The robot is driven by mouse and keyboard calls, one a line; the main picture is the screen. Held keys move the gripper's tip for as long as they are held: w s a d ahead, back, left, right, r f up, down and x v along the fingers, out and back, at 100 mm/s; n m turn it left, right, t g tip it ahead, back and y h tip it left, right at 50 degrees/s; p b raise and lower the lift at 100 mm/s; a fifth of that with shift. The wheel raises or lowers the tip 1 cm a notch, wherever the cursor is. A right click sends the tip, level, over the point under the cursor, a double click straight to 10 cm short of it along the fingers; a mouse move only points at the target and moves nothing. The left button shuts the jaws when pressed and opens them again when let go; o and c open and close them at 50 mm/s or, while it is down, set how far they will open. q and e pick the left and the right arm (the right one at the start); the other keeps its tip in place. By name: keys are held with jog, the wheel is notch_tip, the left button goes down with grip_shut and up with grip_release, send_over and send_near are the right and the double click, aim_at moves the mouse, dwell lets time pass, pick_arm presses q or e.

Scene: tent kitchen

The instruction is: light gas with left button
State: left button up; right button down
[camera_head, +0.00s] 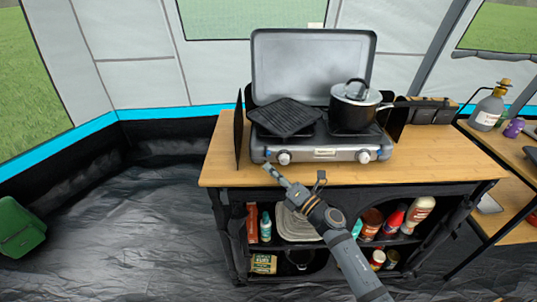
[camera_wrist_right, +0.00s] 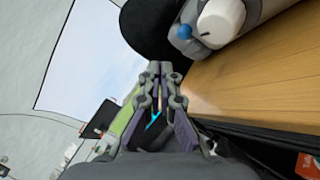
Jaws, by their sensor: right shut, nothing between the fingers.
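The camping gas stove (camera_head: 323,155) stands on the wooden tabletop with its lid up. Its front has a left knob (camera_head: 283,157) and a right knob (camera_head: 363,156). In the right wrist view a small round blue button (camera_wrist_right: 184,32) sits beside a white knob (camera_wrist_right: 220,18). My right gripper (camera_head: 269,170) is shut and empty, just in front of the stove's front left corner, below and left of the left knob. In the wrist view its fingertips (camera_wrist_right: 160,68) are apart from the blue button. No flame shows. My left gripper is out of view.
A black grill plate (camera_head: 285,117) covers the left burner. A lidded pot (camera_head: 355,105) stands on the right burner. Dark side windshields (camera_head: 239,130) flank the stove. Bottles and cans fill the shelf below. Bare tabletop (camera_head: 225,173) lies at the front left.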

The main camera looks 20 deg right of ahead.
jog(key=shift+s+a, duration=0.25)
jog(key=shift+s, duration=0.7)
